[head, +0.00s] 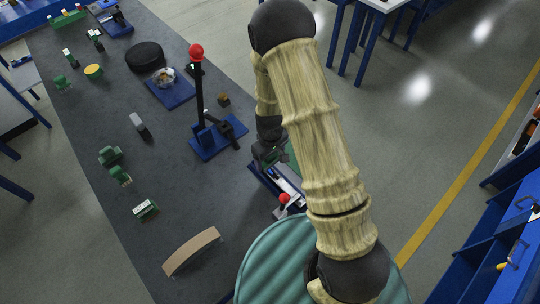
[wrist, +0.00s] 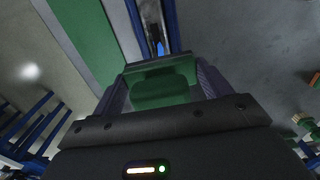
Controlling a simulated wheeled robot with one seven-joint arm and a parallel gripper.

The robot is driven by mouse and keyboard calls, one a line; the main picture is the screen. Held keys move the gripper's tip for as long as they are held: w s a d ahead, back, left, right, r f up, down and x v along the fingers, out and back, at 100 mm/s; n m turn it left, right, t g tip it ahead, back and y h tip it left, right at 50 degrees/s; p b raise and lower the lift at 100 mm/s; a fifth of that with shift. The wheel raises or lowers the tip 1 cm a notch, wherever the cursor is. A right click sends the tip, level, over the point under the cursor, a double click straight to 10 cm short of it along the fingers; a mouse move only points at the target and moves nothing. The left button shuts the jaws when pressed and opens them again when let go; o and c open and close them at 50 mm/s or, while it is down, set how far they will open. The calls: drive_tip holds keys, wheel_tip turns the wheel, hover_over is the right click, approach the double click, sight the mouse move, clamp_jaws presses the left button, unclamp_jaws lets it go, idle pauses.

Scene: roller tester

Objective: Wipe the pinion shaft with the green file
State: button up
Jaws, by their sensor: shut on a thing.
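My gripper (head: 266,154) is over the right edge of the dark bench, beside a blue roller tester (head: 262,178) that the arm partly hides. Beyond the fingertips, a narrow blue-sided channel (wrist: 171,22) with a pale metallic part (wrist: 152,17) shows. The pale part may be the pinion shaft, but I cannot tell. I cannot tell whether the file touches it.
A red-ball post (head: 198,85) on a blue base (head: 216,144) stands left of my gripper. A second red ball (head: 284,198) is close below it. A curved tan strip (head: 191,251) and several green pieces lie on the bench (head: 85,185). Its middle is mostly clear.

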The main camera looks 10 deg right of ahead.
sight(276, 176)
drive_tip(key=shift+f+b, duration=1.65)
drive_tip(key=shift+f, duration=0.9)
drive_tip(key=shift+s+d+r, duration=0.1)
drive_tip(key=shift+s+d, duration=0.35)
drive_tip(key=shift+s, duration=0.2)
drive_tip(key=shift+s+d+r, duration=0.1)
drive_tip(key=shift+s+d, duration=0.35)
drive_tip(key=shift+s, duration=0.2)
drive_tip(key=shift+f+b, duration=0.35)
drive_tip(key=shift+b, duration=0.1)
drive_tip(key=shift+w+a+r, duration=0.1)
drive_tip(key=shift+w+a, duration=0.35)
drive_tip(key=shift+w, duration=0.2)
